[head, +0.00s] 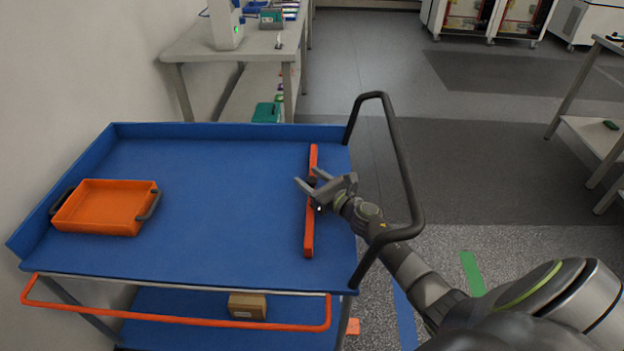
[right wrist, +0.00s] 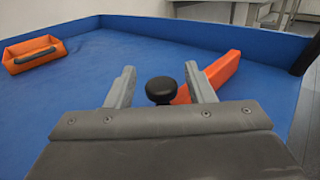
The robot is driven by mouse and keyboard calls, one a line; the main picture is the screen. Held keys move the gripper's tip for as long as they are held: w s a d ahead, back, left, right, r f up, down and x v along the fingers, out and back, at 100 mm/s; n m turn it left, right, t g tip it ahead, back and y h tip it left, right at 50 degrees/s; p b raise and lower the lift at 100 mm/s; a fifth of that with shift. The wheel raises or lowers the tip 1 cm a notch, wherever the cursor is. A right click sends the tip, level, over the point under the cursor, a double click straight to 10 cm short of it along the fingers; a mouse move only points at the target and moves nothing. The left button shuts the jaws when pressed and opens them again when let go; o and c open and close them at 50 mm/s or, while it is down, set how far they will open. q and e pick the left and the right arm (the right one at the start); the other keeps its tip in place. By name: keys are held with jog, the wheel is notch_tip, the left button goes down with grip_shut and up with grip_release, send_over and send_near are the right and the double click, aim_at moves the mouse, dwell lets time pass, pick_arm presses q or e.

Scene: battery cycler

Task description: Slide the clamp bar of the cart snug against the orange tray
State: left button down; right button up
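The orange tray (head: 103,208) with dark handles sits at the left of the blue cart top. In the right wrist view the tray (right wrist: 30,55) is at the far left. The orange clamp bar (head: 309,236) lies near the cart's right end, well apart from the tray; it also shows in the right wrist view (right wrist: 222,70). A black knob (right wrist: 161,90) stands at the bar, between the fingers of my right gripper (right wrist: 160,85). In the head view my right gripper (head: 308,184) is over the bar's middle. Its fingers are open, with gaps beside the knob. My left gripper is out of view.
The blue cart top (head: 220,190) is clear between bar and tray and has raised rims. A black push handle (head: 400,165) rises at its right end, beside my right arm. A cardboard box (head: 247,306) sits on the lower shelf.

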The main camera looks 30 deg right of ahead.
jog(key=b+v, duration=0.1)
jog(key=v, duration=0.8)
jog(key=shift+f, duration=0.15)
jog(key=b+v, duration=0.3)
jog(key=v, duration=0.4)
jog(key=shift+f, duration=0.15)
jog(key=shift+s+d+r+b, duration=0.1)
jog(key=shift+s+r+b, duration=0.15)
jog(key=shift+s+b, duration=0.45)
